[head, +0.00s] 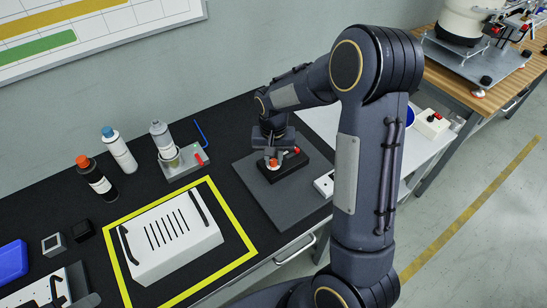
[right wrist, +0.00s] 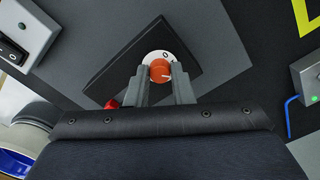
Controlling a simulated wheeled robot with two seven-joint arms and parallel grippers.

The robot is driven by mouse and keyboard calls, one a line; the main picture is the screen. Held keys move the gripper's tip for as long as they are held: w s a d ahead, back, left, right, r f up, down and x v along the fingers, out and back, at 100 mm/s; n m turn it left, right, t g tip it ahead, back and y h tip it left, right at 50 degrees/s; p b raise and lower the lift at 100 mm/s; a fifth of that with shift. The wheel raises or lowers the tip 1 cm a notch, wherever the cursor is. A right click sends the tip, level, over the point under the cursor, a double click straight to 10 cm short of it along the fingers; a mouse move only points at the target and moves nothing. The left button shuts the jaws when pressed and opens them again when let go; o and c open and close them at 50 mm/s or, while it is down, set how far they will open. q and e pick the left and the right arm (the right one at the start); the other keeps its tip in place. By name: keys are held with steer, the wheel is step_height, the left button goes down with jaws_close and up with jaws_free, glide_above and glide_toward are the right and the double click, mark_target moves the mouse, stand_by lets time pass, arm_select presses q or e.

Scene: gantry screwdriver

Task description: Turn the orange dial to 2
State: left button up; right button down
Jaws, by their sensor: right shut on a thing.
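The orange dial (right wrist: 160,70) is a small round knob on a white disc, set on a black block (right wrist: 112,80). A "0" shows on the disc above the knob, and part of another mark shows to its right. Which number the dial points to cannot be told. In the head view the dial (head: 273,162) is partly hidden under my right gripper (head: 271,153). In the right wrist view my right gripper (right wrist: 160,76) has its fingers on either side of the knob, shut on it. My left gripper is not in view.
A red part (right wrist: 112,103) sits on the block close to my fingers. The block stands on a grey plate (head: 262,198). A grey switch box (head: 325,184) is at the right, and a clamp station (head: 186,160) with a bottle is at the left. A white case (head: 170,238) lies inside a yellow outline.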

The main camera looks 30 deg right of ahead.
mark_target(274, 161)
steer(key=shift+m, duration=1.7)
steer(key=c, duration=1.3)
jaws_free()
steer(key=shift+o, duration=0.2)
step_height(274, 161, up, 8)
steer(key=shift+f, duration=0.1)
